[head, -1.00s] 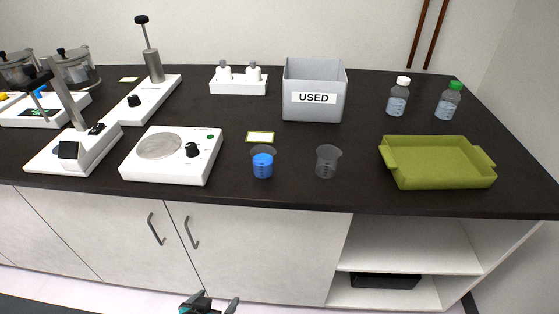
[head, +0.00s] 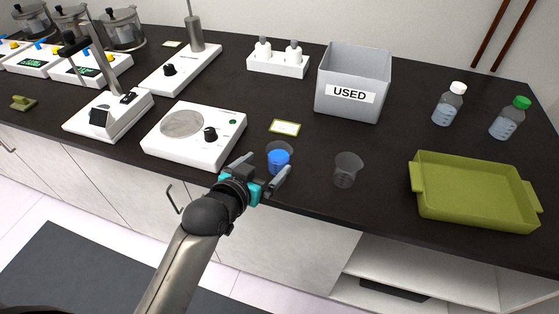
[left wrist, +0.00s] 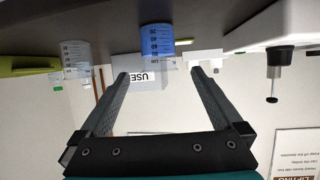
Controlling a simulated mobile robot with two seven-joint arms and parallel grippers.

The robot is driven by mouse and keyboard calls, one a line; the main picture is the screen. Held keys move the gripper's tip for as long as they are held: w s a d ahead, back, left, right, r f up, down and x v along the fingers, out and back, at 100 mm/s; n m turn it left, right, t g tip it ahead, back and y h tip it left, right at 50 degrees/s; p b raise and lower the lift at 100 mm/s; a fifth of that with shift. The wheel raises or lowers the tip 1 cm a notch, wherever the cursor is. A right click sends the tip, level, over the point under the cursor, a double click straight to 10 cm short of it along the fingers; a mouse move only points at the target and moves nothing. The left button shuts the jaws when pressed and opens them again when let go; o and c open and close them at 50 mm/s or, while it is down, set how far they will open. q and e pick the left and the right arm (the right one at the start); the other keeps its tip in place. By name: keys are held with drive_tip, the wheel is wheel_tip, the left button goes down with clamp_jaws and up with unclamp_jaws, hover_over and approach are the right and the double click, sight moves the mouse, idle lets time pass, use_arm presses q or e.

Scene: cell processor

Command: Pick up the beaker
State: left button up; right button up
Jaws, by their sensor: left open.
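A clear beaker with blue liquid (head: 279,158) stands upright on the dark counter, near the front edge. It also shows upside down in the left wrist view (left wrist: 158,40), just beyond my fingertips and roughly centred between them. A second, empty clear beaker (head: 347,170) stands to its right; it shows in the left wrist view (left wrist: 75,55) too. My left gripper (head: 266,170) is open and empty, at the counter's front edge, its fingers pointing at the blue-filled beaker. Whether a finger touches the beaker is not clear. My right gripper is out of view.
A white hotplate (head: 194,134) stands close by on the left. A small green-bordered card (head: 285,128) lies behind the beaker. A grey bin marked USED (head: 352,80) stands further back. A green tray (head: 475,195) and two capped bottles (head: 449,104) are at the right.

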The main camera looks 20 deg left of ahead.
sight(283, 149)
use_arm(q)
drive_tip(key=x, duration=0.4)
drive_tip(key=shift+w+b, duration=0.15)
drive_tip(key=shift+b, duration=0.25)
drive_tip(key=shift+w+d+f, duration=0.15)
drive_tip(key=shift+w+f, duration=0.1)
drive_tip(key=shift+w, duration=0.35)
drive_tip(key=shift+b+x, duration=0.7)
drive_tip(key=shift+x, duration=1.75)
drive_tip(key=shift+r, duration=0.2)
drive_tip(key=shift+c, duration=0.2)
drive_tip(key=c, duration=1.4)
drive_tip(key=shift+r, duration=0.1)
drive_tip(key=shift+c, duration=0.2)
wheel_tip(283, 149, up, 20)
drive_tip(key=p, duration=0.5)
